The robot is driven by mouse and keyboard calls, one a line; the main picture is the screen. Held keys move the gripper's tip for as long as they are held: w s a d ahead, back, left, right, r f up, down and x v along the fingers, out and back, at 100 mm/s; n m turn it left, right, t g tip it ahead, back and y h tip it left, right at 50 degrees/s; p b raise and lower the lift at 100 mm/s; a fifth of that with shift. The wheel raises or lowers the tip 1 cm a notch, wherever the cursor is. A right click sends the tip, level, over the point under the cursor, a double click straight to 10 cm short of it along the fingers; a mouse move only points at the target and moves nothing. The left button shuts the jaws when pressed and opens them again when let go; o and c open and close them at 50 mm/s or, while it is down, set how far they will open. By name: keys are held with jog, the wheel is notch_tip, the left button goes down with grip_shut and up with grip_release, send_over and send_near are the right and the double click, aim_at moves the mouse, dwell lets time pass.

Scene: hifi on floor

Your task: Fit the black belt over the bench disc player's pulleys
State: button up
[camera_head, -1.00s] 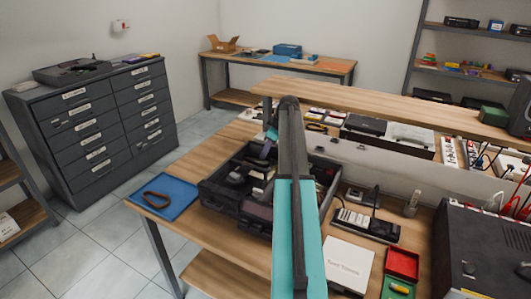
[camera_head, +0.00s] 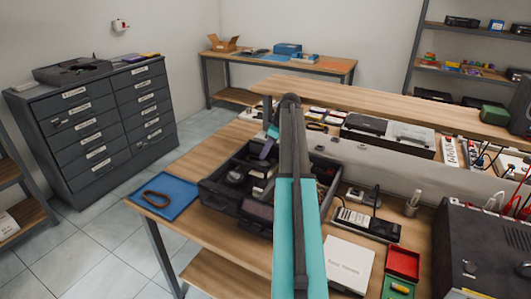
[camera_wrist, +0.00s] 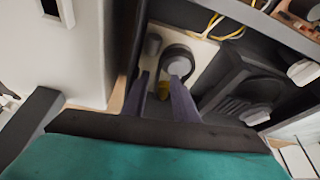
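The bench disc player (camera_head: 246,213) is an open black case on the wooden bench, with its inner parts exposed. My gripper (camera_wrist: 159,84) is over its inside in the wrist view, with its two dark fingers apart and nothing visible held between them. A round light pulley (camera_wrist: 179,66) with a dark ring around its edge lies just beyond the fingertips. A smaller grey post (camera_wrist: 153,44) stands left of it. I cannot tell whether the dark ring is the belt. A dark loop (camera_head: 157,198) lies on a blue mat (camera_head: 177,189) at the left. My arm hides part of the player.
A white box (camera_head: 348,264), a red tray (camera_head: 403,262) and a keypad device (camera_head: 366,222) are right of the player. A large black unit (camera_head: 485,245) stands at the far right.

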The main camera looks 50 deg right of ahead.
jog(key=b+v, duration=0.1)
jog(key=v, duration=0.5)
jog(key=shift+d+r, duration=0.3)
jog(key=shift+r, duration=0.1)
jog(key=shift+r, duration=0.15)
